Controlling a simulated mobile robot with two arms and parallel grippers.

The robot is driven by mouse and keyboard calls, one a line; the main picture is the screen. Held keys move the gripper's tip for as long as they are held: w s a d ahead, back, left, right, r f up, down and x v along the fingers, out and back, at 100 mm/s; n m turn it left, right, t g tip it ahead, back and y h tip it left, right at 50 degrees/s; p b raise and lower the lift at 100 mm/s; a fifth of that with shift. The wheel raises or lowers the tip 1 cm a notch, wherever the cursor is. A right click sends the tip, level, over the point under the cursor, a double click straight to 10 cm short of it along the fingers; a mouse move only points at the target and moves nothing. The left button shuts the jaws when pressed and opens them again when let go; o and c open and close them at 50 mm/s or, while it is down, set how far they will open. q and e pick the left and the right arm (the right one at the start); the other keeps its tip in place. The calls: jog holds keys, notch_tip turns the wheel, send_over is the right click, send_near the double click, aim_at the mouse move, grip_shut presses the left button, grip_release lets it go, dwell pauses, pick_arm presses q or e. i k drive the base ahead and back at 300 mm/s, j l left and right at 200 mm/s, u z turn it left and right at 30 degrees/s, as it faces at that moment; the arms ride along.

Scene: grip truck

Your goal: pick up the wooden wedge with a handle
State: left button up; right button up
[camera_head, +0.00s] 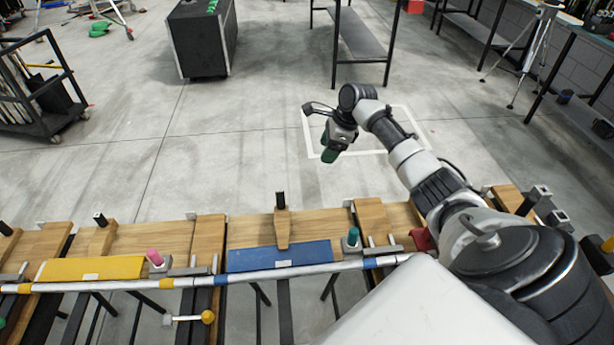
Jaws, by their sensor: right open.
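A wooden wedge with a dark upright handle (282,230) sits on the wooden bench top, at the back edge of the blue panel. A similar wedge with a dark handle (101,238) sits further left, behind the yellow panel. A third dark handle shows at the far left edge, partly cut off. My right gripper (329,149) has green fingertips and is open. It hangs above and beyond the bench, up and to the right of the middle wedge, apart from it and with nothing seen in it. My left gripper is out of view.
The blue panel (280,257) and yellow panel (92,268) lie along the bench's near side, behind a silver rail (235,277). Clamps with pink (154,256) and green (353,237) knobs stand beside them. A black case (203,40) stands on the open floor beyond.

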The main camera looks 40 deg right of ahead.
aim_at(281, 217)
jog(key=z, duration=1)
